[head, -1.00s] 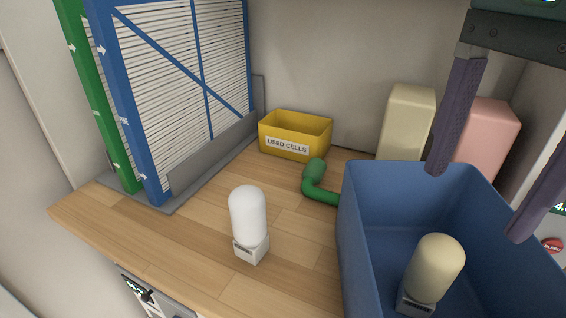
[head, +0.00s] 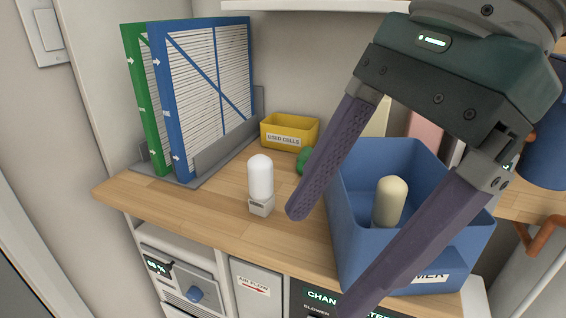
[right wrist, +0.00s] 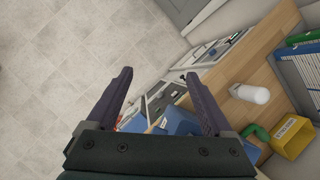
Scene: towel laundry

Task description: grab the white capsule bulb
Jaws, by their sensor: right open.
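The white capsule bulb (head: 260,177) stands upright on its square base on the wooden counter (head: 215,208), left of the blue bin. It also shows in the right wrist view (right wrist: 252,94), beyond the finger on the right. My right gripper (head: 318,262) is open and empty, its fingers spread in front of the blue bin. One fingertip appears just right of the bulb in the head view, apart from it. A cream capsule bulb (head: 390,200) stands inside the blue bin (head: 351,172). My left gripper is not in view.
Two framed filters, green (head: 134,95) and blue (head: 172,130), stand in a rack at the left. A yellow "USED CELLS" box (head: 290,133) is at the back, with a green object (head: 304,160) near it. Bare counter surrounds the white bulb. Cabinets with panels lie below.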

